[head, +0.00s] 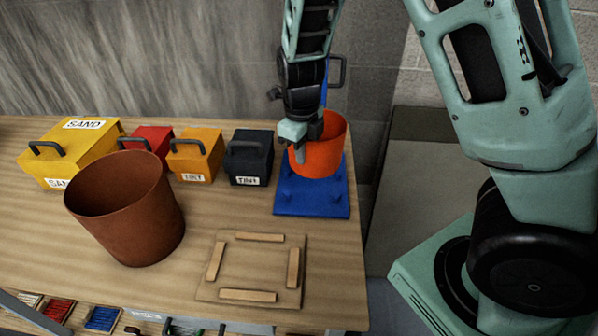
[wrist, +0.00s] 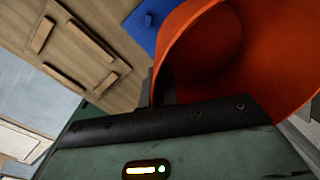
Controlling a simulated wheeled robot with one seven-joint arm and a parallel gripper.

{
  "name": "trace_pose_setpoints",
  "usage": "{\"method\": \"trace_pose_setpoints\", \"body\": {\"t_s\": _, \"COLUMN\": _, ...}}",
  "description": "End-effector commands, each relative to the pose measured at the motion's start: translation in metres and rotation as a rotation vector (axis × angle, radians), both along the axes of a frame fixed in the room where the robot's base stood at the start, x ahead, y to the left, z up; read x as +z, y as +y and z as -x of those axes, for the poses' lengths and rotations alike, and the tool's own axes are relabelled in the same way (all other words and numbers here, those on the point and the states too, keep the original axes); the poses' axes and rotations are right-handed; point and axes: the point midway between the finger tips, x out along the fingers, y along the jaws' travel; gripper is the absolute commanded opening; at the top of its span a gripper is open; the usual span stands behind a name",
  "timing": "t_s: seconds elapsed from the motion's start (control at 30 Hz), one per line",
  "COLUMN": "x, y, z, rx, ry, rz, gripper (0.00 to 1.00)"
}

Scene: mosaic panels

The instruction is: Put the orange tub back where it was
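The orange tub (head: 325,157) is upright at the blue stand (head: 312,200) on the table's right end. I cannot tell whether its bottom rests on the stand or is slightly above it. My gripper (head: 306,144) is at the tub's left rim, with one finger outside the wall and one inside, and looks shut on it. In the wrist view the tub (wrist: 250,50) fills the upper right, its inside looks empty, and one dark finger (wrist: 166,86) lies against its wall. A wooden board with several raised strips (head: 252,268) is bare; it also shows in the wrist view (wrist: 75,50).
A brown pot (head: 130,215) stands left of the board. Yellow (head: 75,150), red (head: 150,139), orange (head: 196,158) and black (head: 250,160) handled boxes line the back. A blue post (head: 326,82) rises behind the tub. The table's right edge is close to the stand.

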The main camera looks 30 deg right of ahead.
Motion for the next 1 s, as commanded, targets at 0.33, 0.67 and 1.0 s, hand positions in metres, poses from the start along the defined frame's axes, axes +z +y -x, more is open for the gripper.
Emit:
{"method": "trace_pose_setpoints", "body": {"t_s": 0.33, "x": -0.049, "y": -0.001, "z": 0.001, "rx": -0.003, "ry": 0.004, "rz": 0.000, "gripper": 0.00}}
{"method": "trace_pose_setpoints", "body": {"t_s": 0.67, "x": -0.088, "y": -0.001, "z": 0.001, "rx": -0.002, "ry": 0.004, "rz": 0.001, "gripper": 0.00}}
{"method": "trace_pose_setpoints", "body": {"t_s": 1.0, "x": -0.100, "y": 0.000, "z": 0.000, "rx": 0.000, "ry": -0.001, "rz": 0.000, "gripper": 0.00}}
